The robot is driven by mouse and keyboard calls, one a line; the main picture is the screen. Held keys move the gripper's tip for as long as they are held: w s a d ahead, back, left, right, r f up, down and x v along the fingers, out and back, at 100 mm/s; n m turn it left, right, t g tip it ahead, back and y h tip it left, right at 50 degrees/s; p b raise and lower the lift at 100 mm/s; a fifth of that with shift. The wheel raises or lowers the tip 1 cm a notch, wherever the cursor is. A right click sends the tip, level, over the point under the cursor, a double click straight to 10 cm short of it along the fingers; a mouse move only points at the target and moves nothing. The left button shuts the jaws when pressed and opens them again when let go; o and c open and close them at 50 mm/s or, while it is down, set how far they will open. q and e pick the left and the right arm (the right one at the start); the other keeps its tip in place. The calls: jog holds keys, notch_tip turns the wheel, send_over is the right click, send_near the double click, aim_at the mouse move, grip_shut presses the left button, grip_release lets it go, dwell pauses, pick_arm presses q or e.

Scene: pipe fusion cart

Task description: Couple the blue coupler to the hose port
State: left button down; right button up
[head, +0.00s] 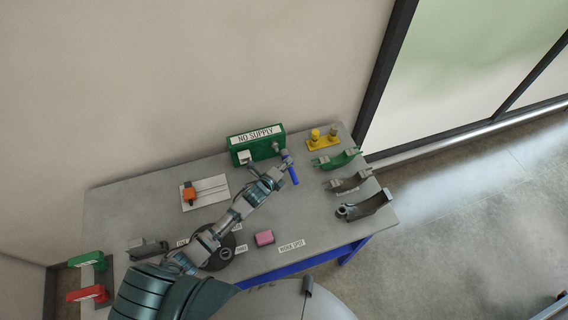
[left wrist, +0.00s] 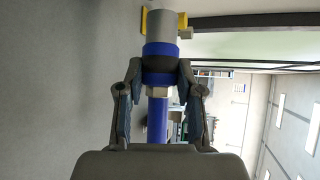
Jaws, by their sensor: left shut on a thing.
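My left gripper (head: 284,166) is shut on the blue coupler (head: 286,155), near the right end of the green box (head: 256,145) marked NO SUPPLY. In the left wrist view, the fingers (left wrist: 160,80) close around the coupler's blue and dark bands (left wrist: 161,58). A grey cylinder (left wrist: 162,25) lies straight ahead of it. A blue hose piece (left wrist: 157,115) runs back from the coupler and hangs down in the head view. A small grey port (head: 276,147) shows on the green box beside the coupler. I cannot tell whether they touch. My right gripper is not in view.
A yellow stand (head: 323,140), a green curved part (head: 338,159) and grey curved parts (head: 366,208) lie at the table's right. A white plate (head: 212,189) with an orange block is left of my arm. A pink block (head: 264,238) sits near the front edge.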

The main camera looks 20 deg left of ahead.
pick_arm(q)
jog(key=shift+d, duration=0.35)
jog(key=shift+s+a, duration=0.1)
jog(key=shift+a, duration=0.45)
jog(key=shift+s+a+f+p, duration=0.2)
jog(key=shift+s+a+p, duration=0.2)
jog(key=shift+s+a, duration=0.35)
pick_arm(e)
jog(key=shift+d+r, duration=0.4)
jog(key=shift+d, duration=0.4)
pick_arm(q)
jog(key=shift+w+a, duration=0.1)
jog(key=shift+a, duration=0.15)
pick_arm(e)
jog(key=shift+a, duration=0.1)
pick_arm(q)
jog(key=shift+d, duration=0.1)
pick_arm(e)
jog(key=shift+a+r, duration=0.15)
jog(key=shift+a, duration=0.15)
pick_arm(q)
jog(key=shift+w+d, duration=0.1)
jog(key=shift+d, duration=0.1)
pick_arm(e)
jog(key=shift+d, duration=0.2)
